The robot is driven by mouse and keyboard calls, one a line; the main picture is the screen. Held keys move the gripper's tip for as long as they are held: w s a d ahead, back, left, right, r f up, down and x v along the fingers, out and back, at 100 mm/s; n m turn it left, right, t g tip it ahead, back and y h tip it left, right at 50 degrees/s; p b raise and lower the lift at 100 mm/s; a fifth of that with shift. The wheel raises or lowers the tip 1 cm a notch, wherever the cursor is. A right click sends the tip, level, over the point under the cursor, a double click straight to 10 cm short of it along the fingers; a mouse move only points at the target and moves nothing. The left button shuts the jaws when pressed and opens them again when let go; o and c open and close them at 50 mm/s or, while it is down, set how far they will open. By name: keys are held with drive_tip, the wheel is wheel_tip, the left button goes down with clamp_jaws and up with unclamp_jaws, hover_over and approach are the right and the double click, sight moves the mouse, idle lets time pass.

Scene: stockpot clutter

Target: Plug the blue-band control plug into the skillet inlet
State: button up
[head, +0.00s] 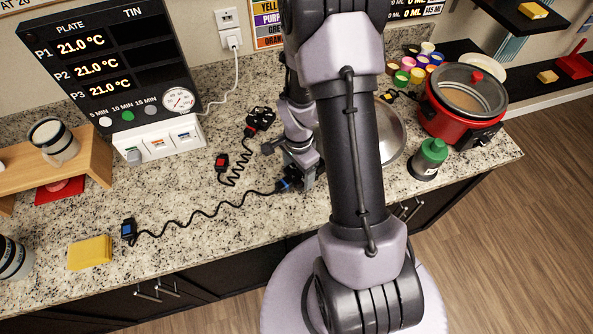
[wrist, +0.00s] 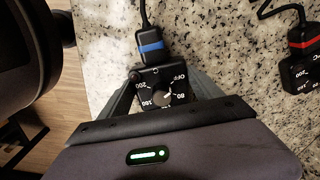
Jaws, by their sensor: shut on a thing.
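The blue-band control plug (wrist: 163,92), black with a white-marked dial, sits between the fingers of my gripper (wrist: 165,88); its blue band (wrist: 151,48) and cord point away. In the head view the plug (head: 289,184) is low over or on the counter near its front edge, beside my gripper (head: 302,178), which is shut on it. Its coiled cord runs left to a blue-faced black end piece (head: 128,229). A silver round lid (head: 393,138), perhaps the skillet's, shows behind my arm. My arm hides most of it, and I see no inlet.
A red-band control plug (wrist: 303,62) lies right of my gripper in the wrist view. In the head view, a green-topped bottle (head: 429,158) and red cooker (head: 447,118) stand right. A yellow sponge (head: 90,253) lies left. The counter between is mostly clear apart from cords.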

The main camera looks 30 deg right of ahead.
drive_tip(key=o, duration=1.7)
drive_tip(key=shift+r, duration=0.1)
wheel_tip(320, 180, up, 17)
drive_tip(key=p, duration=0.4)
drive_tip(key=s+a+n+t+b, duration=0.2)
drive_tip(key=s+a+n+b, duration=0.1)
drive_tip(key=a+n+b, duration=0.1)
drive_tip(key=s+a+n+t+y+b, duration=0.1)
drive_tip(key=s+a+n+t+b, duration=0.1)
drive_tip(key=s+a+n+b, duration=0.2)
drive_tip(key=s+a+n+t+y+b, duration=0.1)
drive_tip(key=s+a+n+b, duration=0.3)
drive_tip(key=a+b, duration=0.5)
drive_tip(key=shift+s+n+t+b, duration=0.25)
drive_tip(key=shift+n+t+b, duration=0.15)
drive_tip(key=shift+b, duration=0.55)
